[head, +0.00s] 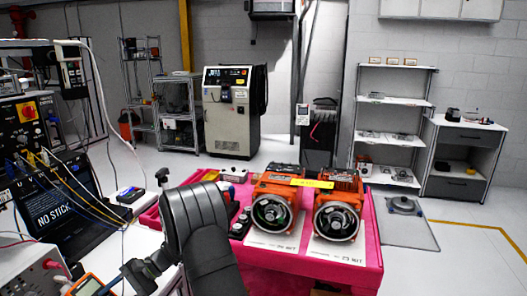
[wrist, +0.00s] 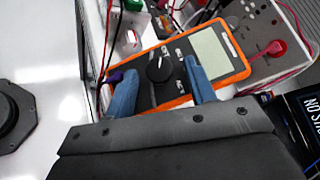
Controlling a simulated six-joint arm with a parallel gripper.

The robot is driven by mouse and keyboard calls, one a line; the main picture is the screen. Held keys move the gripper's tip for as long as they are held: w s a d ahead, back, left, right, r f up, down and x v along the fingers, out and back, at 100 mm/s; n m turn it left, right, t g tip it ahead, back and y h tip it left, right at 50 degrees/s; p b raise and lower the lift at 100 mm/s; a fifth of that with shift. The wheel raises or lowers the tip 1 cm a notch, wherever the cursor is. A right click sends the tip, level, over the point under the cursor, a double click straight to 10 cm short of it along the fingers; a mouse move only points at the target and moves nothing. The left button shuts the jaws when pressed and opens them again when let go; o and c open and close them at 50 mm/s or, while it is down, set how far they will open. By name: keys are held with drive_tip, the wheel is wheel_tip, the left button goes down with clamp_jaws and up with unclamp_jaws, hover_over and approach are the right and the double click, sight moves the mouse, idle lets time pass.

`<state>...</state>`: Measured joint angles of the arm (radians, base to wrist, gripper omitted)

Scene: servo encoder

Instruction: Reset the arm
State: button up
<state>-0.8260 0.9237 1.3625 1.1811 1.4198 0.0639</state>
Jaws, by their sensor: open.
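My gripper (wrist: 156,70) is open in the wrist view, its two blue fingers apart. An orange-rimmed multimeter (wrist: 218,52) with a black dial and grey screen lies behind the fingers, the dial showing between them. I cannot tell whether the fingers touch it. The multimeter also shows at the lower left of the head view (head: 88,287). My dark arm fills the lower middle of the head view, and the fingertips cannot be made out there. Two orange servo motors, a left one (head: 272,188) and a right one (head: 337,198), sit on the pink-covered table (head: 325,274), right of my arm.
A laptop (head: 52,212), cables and a rack of instruments (head: 28,122) crowd the left. A grey instrument with a red plug (wrist: 262,65) stands beside the multimeter. A grey cabinet (head: 228,120) and shelves (head: 395,105) stand behind. The floor at right is mostly clear.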

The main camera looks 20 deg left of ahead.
drive_tip(key=m+y, duration=0.1)
drive_tip(key=m, duration=0.1)
drive_tip(key=m+y, duration=0.2)
drive_tip(key=m+t+y, duration=0.1)
drive_tip(key=shift+s+d+f+m+y, duration=0.15)
drive_tip(key=shift+d+f+m+y, duration=0.15)
drive_tip(key=shift+m+y, duration=0.1)
drive_tip(key=o, duration=1.1)
drive_tip(key=s+r+n+h, duration=0.2)
drive_tip(key=s+r+h, duration=0.25)
drive_tip(key=s, duration=0.25)
drive_tip(key=s+r+n+h, duration=0.3)
drive_tip(key=s+h, duration=0.3)
drive_tip(key=s, duration=0.2)
drive_tip(key=s+r+m+t+h, duration=0.15)
drive_tip(key=s+r+t, duration=0.25)
drive_tip(key=r+t, duration=0.8)
drive_tip(key=shift+g, duration=0.9)
drive_tip(key=f, duration=0.8)
drive_tip(key=shift+w+a+f, duration=0.1)
drive_tip(key=shift+w+a, duration=0.05)
drive_tip(key=shift+a, duration=0.05)
